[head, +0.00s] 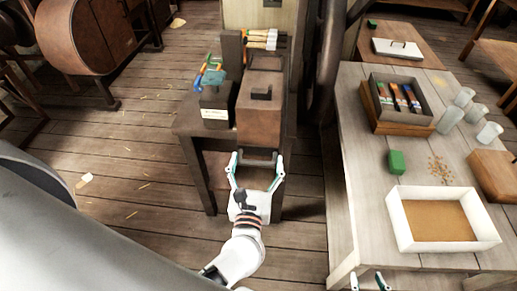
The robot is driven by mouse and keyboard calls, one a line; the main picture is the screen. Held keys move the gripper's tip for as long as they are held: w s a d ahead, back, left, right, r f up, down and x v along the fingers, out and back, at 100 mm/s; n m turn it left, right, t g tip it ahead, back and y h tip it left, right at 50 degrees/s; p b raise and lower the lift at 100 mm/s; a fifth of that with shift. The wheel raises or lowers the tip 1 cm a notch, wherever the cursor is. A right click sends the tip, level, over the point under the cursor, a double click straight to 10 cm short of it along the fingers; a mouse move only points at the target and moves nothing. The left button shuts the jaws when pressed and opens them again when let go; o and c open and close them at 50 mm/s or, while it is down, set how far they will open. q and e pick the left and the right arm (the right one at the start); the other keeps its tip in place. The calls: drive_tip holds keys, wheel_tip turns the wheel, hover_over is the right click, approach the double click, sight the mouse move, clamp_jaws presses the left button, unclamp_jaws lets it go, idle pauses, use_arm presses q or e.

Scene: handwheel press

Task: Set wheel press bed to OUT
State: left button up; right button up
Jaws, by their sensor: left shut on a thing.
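A brown block with a black handle on top (261,104) stands on a small dark wooden stand, centre in the head view. What looks like the press bed (259,154) is a brown-grey piece at its near lower edge. My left gripper (257,162) reaches up from below, with one fingertip at each side of this piece, and is shut on it. Its exact contact is hard to see. No OUT mark can be read. My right gripper (368,281) shows only two separated fingertips at the bottom edge, open and empty.
A black holder with coloured tools (215,108) stands left of the block, and brushes (263,39) lie behind. The table on the right holds a white tray (400,220), a green block (396,162) and clear cups (450,119). Floor shows on the left.

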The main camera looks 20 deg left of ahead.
use_arm(q)
drive_tip(key=v, duration=0.3)
drive_tip(key=shift+s+d+f, duration=0.1)
drive_tip(key=shift+s+d, duration=0.2)
drive_tip(key=shift+s, duration=0.05)
drive_tip(key=shift+f, duration=0.1)
drive_tip(key=o, duration=1.3)
drive_tip(key=shift+s, duration=0.15)
drive_tip(key=v, duration=0.7)
drive_tip(key=shift+s, duration=0.3)
